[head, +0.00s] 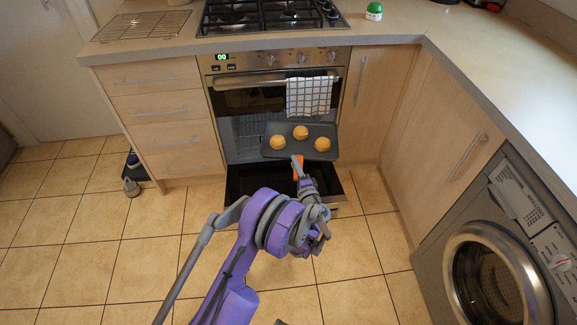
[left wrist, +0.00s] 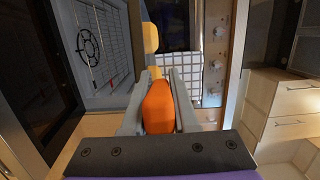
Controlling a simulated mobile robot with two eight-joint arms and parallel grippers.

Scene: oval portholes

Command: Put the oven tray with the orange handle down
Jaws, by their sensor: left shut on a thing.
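The oven tray (head: 272,149) is dark grey and carries three round golden buns (head: 300,132). It is in front of the oven's lower part, above a dark opened drawer or lowered door (head: 255,180); I cannot tell whether it touches anything below. Its orange handle (head: 297,166) points toward me. My left gripper (head: 302,178) is at this handle. In the left wrist view the orange handle (left wrist: 158,106) lies between the two grey fingers of my left gripper, which is shut on it. Golden buns (left wrist: 150,38) show beyond the handle. My right gripper is not in view.
A checked towel (head: 310,95) hangs on the oven front. A wire rack (head: 142,25) lies on the counter left of the gas hob (head: 265,14). Bare counter lies to the right (head: 475,65). A washing machine (head: 490,260) stands at right; shoes (head: 131,186) are on the floor at left.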

